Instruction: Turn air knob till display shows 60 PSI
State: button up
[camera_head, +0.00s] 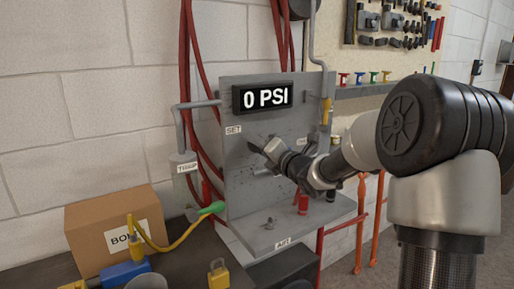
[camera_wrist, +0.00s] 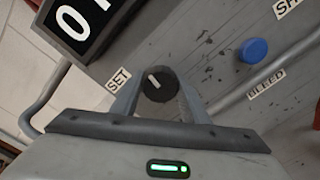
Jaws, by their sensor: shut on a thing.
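The display (camera_head: 262,97) on the grey panel reads "0 PSI" in the head view. Part of the display (camera_wrist: 76,22) shows at the upper left of the wrist view. In the wrist view a round black knob (camera_wrist: 158,84) with a white pointer line sits on the panel beside a "SET" label (camera_wrist: 118,80). My gripper (camera_wrist: 160,95) is shut on this knob, with a finger on each side of it. In the head view my gripper (camera_head: 262,158) reaches the panel below the display, and the knob is hidden there.
A blue button (camera_wrist: 254,50) and a "BLEED" label (camera_wrist: 266,83) are right of the knob. The panel (camera_head: 240,190) has a ledge with a small fitting (camera_head: 269,223). A cardboard box (camera_head: 100,222), a yellow hose (camera_head: 165,247) and a padlock (camera_head: 218,274) lie at lower left.

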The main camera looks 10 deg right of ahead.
jog(key=m+b, duration=0.1)
jog(key=m, duration=1.1)
jog(key=shift+r+p, duration=0.1)
jog(key=shift+p, duration=0.2)
jog(key=m+p, duration=0.1)
jog(key=m, duration=0.4)
jog(key=shift+p, duration=0.4)
jog(key=m+p, duration=0.2)
jog(key=m, duration=0.2)
jog(key=shift+r+m, duration=0.1)
jog(key=shift+m, duration=0.2)
jog(key=m+p, duration=0.3)
jog(key=m, duration=0.1)
jog(key=shift+m, duration=0.3)
jog(key=m+p, duration=0.3)
jog(key=m, duration=0.2)
jog(key=shift+d, duration=0.1)
jog(key=shift+m+p, duration=0.8)
jog(key=shift+m, duration=0.7)
jog(key=shift+f, duration=0.2)
